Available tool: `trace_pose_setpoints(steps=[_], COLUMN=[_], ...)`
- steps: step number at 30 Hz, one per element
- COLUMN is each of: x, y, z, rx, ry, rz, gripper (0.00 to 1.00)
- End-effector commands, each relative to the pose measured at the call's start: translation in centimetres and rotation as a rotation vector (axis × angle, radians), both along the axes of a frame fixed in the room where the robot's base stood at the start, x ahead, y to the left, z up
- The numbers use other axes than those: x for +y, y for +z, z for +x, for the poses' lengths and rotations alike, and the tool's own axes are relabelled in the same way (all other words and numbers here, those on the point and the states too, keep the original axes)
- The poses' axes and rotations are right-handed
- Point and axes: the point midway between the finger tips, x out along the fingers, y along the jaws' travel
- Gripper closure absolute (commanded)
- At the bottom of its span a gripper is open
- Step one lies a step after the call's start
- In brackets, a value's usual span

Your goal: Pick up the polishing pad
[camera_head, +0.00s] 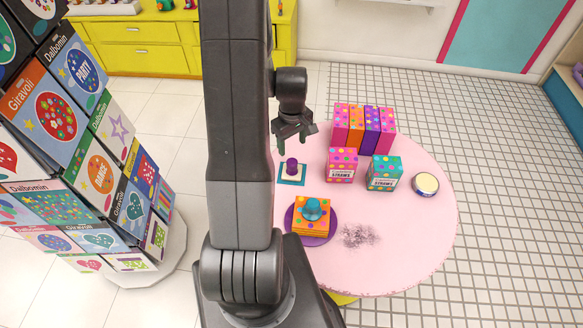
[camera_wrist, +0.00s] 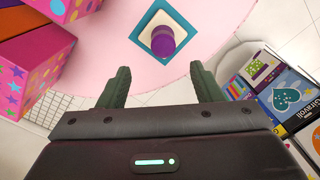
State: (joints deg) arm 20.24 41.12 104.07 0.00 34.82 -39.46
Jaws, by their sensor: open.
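Two knob-like objects stand on the pink round table (camera_head: 430,240), and I cannot tell for sure which is the polishing pad. One is a purple cylinder (camera_head: 291,167) upright on a teal-edged pale square (camera_head: 284,182). The cylinder also shows in the wrist view (camera_wrist: 162,42), beyond the fingertips. The other is a teal knobbed disc (camera_head: 312,210) on an orange dotted stack (camera_head: 311,230) on a purple plate (camera_head: 290,218). My gripper (camera_head: 295,147) is open and empty, pointing down above the table near the purple cylinder; its fingers also show in the wrist view (camera_wrist: 161,82).
Pink (camera_head: 341,165) and teal (camera_head: 384,173) straw boxes stand right of the purple cylinder, with bright dotted boxes (camera_head: 364,128) behind. A round tin (camera_head: 425,184) is farther right. A greyish smudge (camera_head: 360,236) marks the table. A box display (camera_head: 95,175) stands left.

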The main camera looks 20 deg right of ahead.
Motion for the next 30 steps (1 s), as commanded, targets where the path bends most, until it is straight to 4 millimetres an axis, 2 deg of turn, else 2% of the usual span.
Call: trace_pose_setpoints(steps=[1, 6, 14, 24, 30], x=[0.1, 0.0, 0.1, 0.3, 0.3], y=[-0.9, -2.9, -4.1, -7.8, -8.9], z=[-0.1, -0.1, -0.2, -0.8, -0.7], rx=[0.005, 0.003, 0.001, 0.003, 0.000], ry=[0.000, 0.000, 0.000, 0.000, 0.000], rz=[0.002, 0.001, 0.001, 0.001, 0.000], gripper=[0.40, 0.40, 0.40, 0.40, 0.40])
